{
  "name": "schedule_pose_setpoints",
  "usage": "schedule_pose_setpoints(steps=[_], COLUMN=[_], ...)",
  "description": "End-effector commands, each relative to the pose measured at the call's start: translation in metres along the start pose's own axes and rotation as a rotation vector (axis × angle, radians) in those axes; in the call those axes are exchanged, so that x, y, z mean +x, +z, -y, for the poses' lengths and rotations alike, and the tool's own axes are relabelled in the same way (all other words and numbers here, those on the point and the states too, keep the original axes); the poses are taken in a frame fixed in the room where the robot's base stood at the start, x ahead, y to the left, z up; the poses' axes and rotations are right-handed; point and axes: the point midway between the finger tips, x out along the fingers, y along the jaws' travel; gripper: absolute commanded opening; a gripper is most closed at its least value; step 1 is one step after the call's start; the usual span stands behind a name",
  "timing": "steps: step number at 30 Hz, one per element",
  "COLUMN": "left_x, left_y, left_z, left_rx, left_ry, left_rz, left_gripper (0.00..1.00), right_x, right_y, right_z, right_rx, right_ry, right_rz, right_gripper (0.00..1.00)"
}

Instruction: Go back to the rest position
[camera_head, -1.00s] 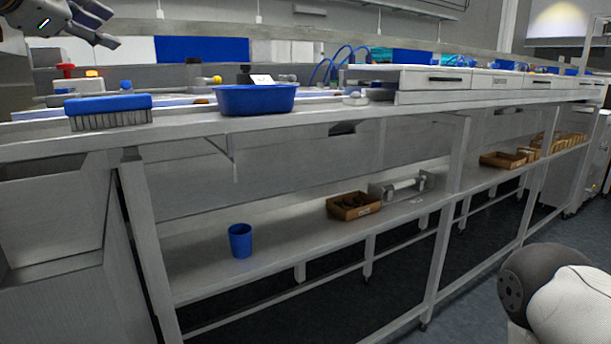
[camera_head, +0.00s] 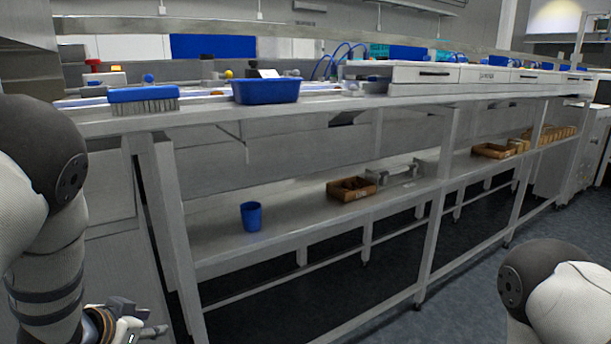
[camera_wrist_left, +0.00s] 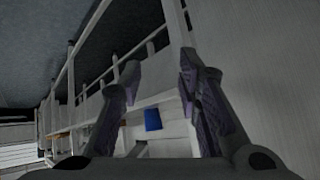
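My left gripper (camera_head: 140,325) is low at the bottom left of the head view, beside the left end of the bench and below its shelf. The left wrist view shows its two fingers (camera_wrist_left: 158,100) spread apart with nothing between them. A blue cup beyond the fingers (camera_wrist_left: 152,120) shows in that view, apart from them. My right arm shows at the bottom right of the head view, but its gripper is out of view.
The long bench (camera_head: 330,108) holds a blue tub (camera_head: 266,91) and a blue brush (camera_head: 143,95). Its lower shelf (camera_head: 300,225) carries the blue cup (camera_head: 251,217) and a brown box with dark contents (camera_head: 351,189). The floor (camera_head: 480,240) in front is clear.

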Motion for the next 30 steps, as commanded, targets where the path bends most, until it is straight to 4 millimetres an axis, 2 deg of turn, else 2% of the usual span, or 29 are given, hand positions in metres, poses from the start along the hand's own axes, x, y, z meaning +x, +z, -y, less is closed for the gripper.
schedule_pose_setpoints(steps=[1,4,6,9,12,13,16,19,30], left_x=[0.003,-0.004,-0.019,-0.053,-0.094,-0.105,-0.137,-0.153,-0.155], left_y=[0.042,0.121,0.175,0.245,0.297,0.309,0.335,0.347,0.348], left_z=[-0.017,-0.055,-0.083,-0.122,-0.157,-0.165,-0.185,-0.194,-0.195], left_rx=[-0.05,-0.138,-0.192,-0.256,-0.3,-0.31,-0.329,-0.338,-0.338], left_ry=[0.01,0.021,0.029,0.039,0.052,0.055,0.064,0.069,0.069], left_rz=[0.075,0.234,0.354,0.534,0.699,0.741,0.847,0.899,0.907], left_gripper=[0.31,0.31,0.31,0.31,0.31,0.31,0.31,0.31,0.31], right_x=[0.0,0.0,0.0,0.0,0.0,0.0,0.0,0.0,0.0], right_y=[0.0,0.0,0.0,0.0,0.0,0.0,0.0,0.0,0.0], right_z=[0.0,0.0,0.0,0.0,0.0,0.0,0.0,0.0,0.0], right_rx=[0.0,0.0,0.0,0.0,0.0,0.0,0.0,0.0,0.0], right_ry=[0.0,0.0,0.0,0.0,0.0,0.0,0.0,0.0,0.0], right_rz=[-0.001,-0.001,-0.001,-0.001,-0.001,-0.001,-0.001,-0.001,0.0], right_gripper=[0.32,0.32,0.32,0.32,0.32,0.32,0.32,0.32,0.32])
